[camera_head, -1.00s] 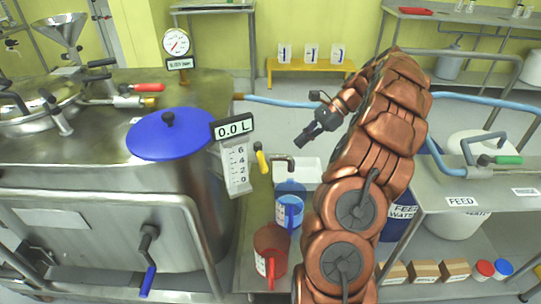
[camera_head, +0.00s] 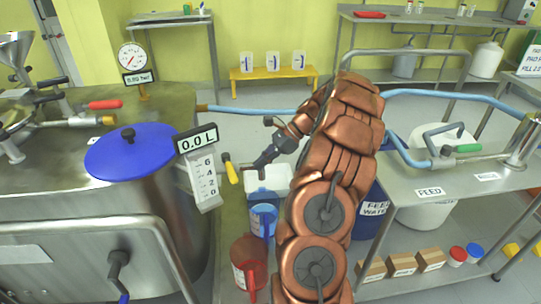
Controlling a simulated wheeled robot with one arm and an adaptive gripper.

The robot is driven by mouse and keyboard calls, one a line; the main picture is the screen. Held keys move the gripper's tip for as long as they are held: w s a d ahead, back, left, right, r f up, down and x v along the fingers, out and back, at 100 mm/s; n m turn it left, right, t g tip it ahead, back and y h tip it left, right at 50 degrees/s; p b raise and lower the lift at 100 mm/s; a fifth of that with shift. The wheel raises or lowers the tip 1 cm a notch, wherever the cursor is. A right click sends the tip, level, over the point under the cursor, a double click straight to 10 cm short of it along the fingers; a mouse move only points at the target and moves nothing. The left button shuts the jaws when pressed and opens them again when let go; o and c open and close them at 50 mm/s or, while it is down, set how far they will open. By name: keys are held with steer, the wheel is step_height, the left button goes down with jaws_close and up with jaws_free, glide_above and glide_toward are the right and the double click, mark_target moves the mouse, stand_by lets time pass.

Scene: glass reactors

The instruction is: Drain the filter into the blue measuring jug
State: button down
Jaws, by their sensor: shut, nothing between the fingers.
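The filter is a steel vessel (camera_head: 150,215) with a blue lid (camera_head: 130,152) at the left. A yellow-handled drain valve (camera_head: 231,169) sticks out at its right side, beside a level gauge (camera_head: 203,180) whose display reads 0.0 L. The blue measuring jug (camera_head: 263,221) stands on the low bench below and right of the valve; my arm partly hides it. My gripper (camera_head: 258,164) is shut and empty, just right of the yellow handle and apart from it in the picture. It covers the area of the valve's outlet.
A red jug (camera_head: 248,264) stands in front of the blue one. A white tray (camera_head: 270,180) is behind the blue jug. A feed bench (camera_head: 470,190) with a green-handled valve is at the right. A pressure gauge (camera_head: 131,58) stands on the left worktop. A blue hose (camera_head: 250,110) crosses behind my arm.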

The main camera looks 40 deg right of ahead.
mark_target(230, 168)
steer(key=shift+w+a+f+b, duration=0.1)
steer(key=shift+w+a, duration=0.25)
steer(key=shift+a, duration=0.5)
steer(key=shift+w+a+f+b, duration=0.15)
steer(key=shift+w+a, duration=0.25)
steer(key=shift+a, duration=0.4)
steer(key=shift+w+a+f+b, duration=0.1)
steer(key=shift+w+a, duration=0.25)
steer(key=shift+a, duration=0.5)
steer(key=shift+s+d+r+p, duration=0.1)
steer(key=shift+r+p, duration=0.05)
steer(key=shift+p, duration=0.15)
